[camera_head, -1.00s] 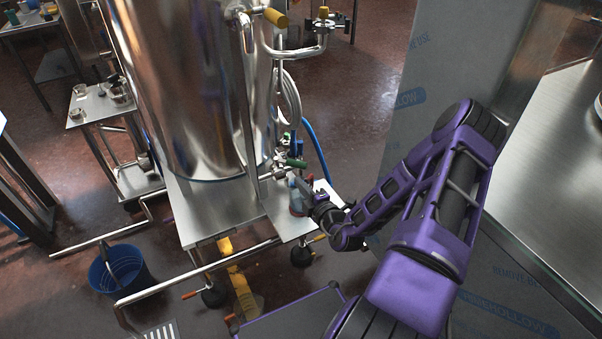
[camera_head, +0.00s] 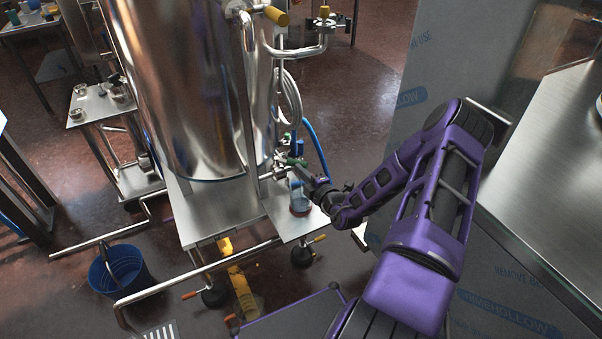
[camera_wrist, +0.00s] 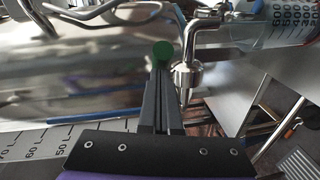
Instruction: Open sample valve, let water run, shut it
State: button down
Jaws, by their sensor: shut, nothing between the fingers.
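The sample valve (camera_head: 281,166) sits low on the front of the shiny steel tank. Its green handle (camera_head: 296,162) points right, towards my gripper. In the wrist view the round green end of the handle (camera_wrist: 163,52) is right at my fingertips; I cannot tell whether they touch. The steel spout (camera_wrist: 188,76) is just right of the fingers. My gripper (camera_head: 312,180) is shut and empty, its fingers together in the wrist view (camera_wrist: 162,75). A clear beaker (camera_head: 299,204) stands on the small steel shelf below the valve. I cannot make out any running water.
The steel tank (camera_head: 185,90) fills the space left of the valve. A film-covered panel (camera_head: 440,75) stands behind my arm, and a steel bench (camera_head: 550,160) is at right. A blue bucket (camera_head: 122,268) is on the floor at left. Pipes and a blue hose (camera_head: 316,150) are behind the valve.

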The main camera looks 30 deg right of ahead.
jog(key=shift+w+d+f+n+y, duration=0.1)
jog(key=shift+w+d+n+y, duration=0.25)
jog(key=shift+d, duration=0.2)
jog(key=shift+w+d+n+y, duration=0.25)
jog(key=shift+d+y, duration=0.1)
jog(key=shift+d, duration=0.15)
jog(key=shift+s, duration=0.2)
